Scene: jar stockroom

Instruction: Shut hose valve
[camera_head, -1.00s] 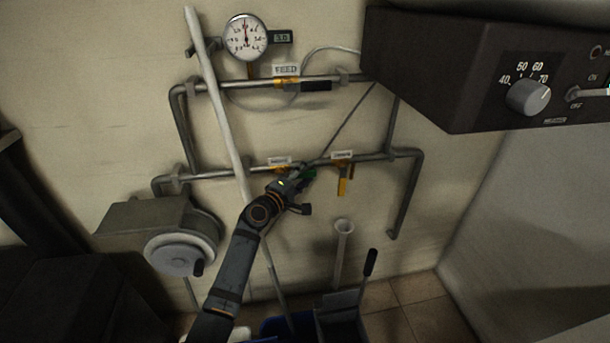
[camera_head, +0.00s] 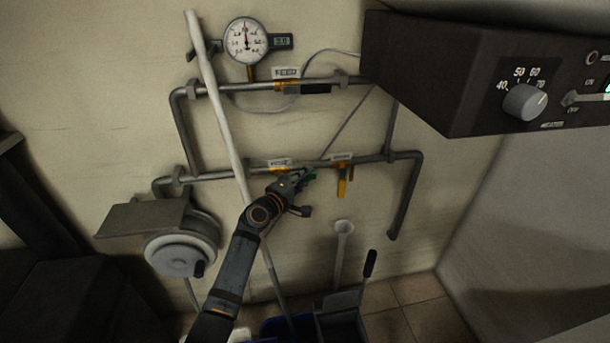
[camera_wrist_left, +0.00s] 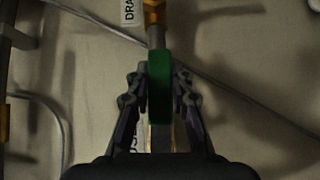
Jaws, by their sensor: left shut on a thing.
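The hose valve sits on the lower pipe (camera_head: 225,174), under the left of two small labels; the wrist view shows part of its label, ending in "OS". Its green handle (camera_wrist_left: 159,92) is between the fingers of my left gripper (camera_wrist_left: 160,90), which is shut on it. In the wrist view the handle looks in line with the pipe behind it. The valve body is mostly hidden by my gripper. My right gripper is out of view.
The feed valve's black handle (camera_head: 315,89) lies along the upper pipe. A pale pole (camera_head: 218,105) leans across the pipes at left. A dark heater box (camera_head: 440,70) juts out upper right.

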